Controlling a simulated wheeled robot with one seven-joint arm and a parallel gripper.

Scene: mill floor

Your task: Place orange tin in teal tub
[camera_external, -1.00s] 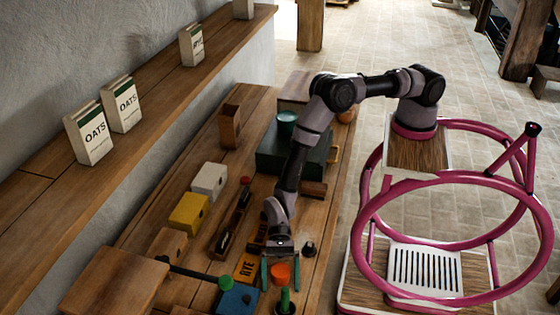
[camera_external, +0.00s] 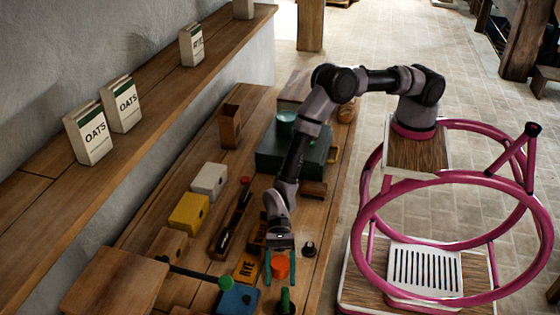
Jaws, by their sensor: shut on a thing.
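The orange tin (camera_external: 281,268) is between the two teal fingers of my gripper (camera_external: 281,270), at the near end of the workbench. My gripper points down and is shut on the tin. The tin seems slightly above the bench, but the gap is hard to judge. A round teal vessel (camera_external: 287,119), which looks like the teal tub, is farther back on a dark green box (camera_external: 268,160). My arm partly hides it, and I cannot see inside it.
A green-topped post (camera_external: 285,302) and a blue block (camera_external: 238,300) are close to my gripper. A small black knob (camera_external: 309,249) stands right. Yellow (camera_external: 189,214) and white (camera_external: 210,180) blocks line the wall side.

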